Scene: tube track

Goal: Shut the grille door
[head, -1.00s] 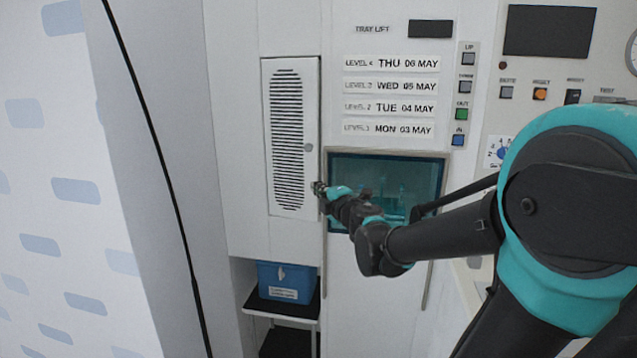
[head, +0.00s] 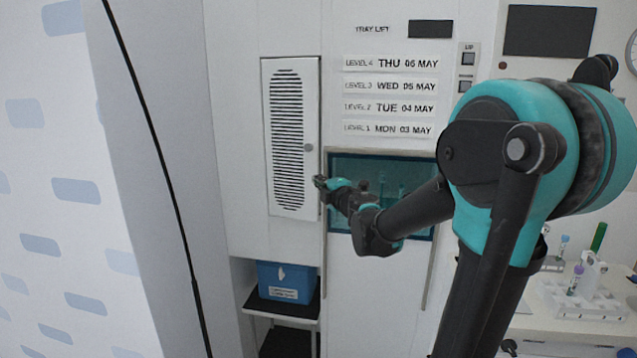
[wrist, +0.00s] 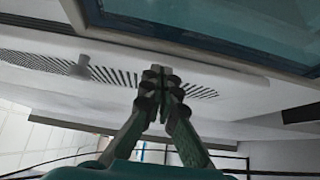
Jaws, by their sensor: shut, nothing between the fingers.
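The grille door (head: 285,188) is a tall white panel with dark slots and a small round grey knob (head: 308,147) near its right edge. It stands nearly flush with the cabinet front; I cannot tell whether a small gap is left. My gripper (head: 319,183) is shut and empty at the door's lower right edge, below the knob. In the wrist view my closed fingertips (wrist: 162,85) overlap the grille door (wrist: 130,92), with the knob (wrist: 80,68) to their left. I cannot tell whether they touch it.
A teal-tinted window (head: 408,172) is right of the door, behind my arm. Level labels (head: 390,87) are above it. A blue bin (head: 286,282) sits on a shelf below the door. A rack with tubes (head: 585,295) stands on the bench at the right.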

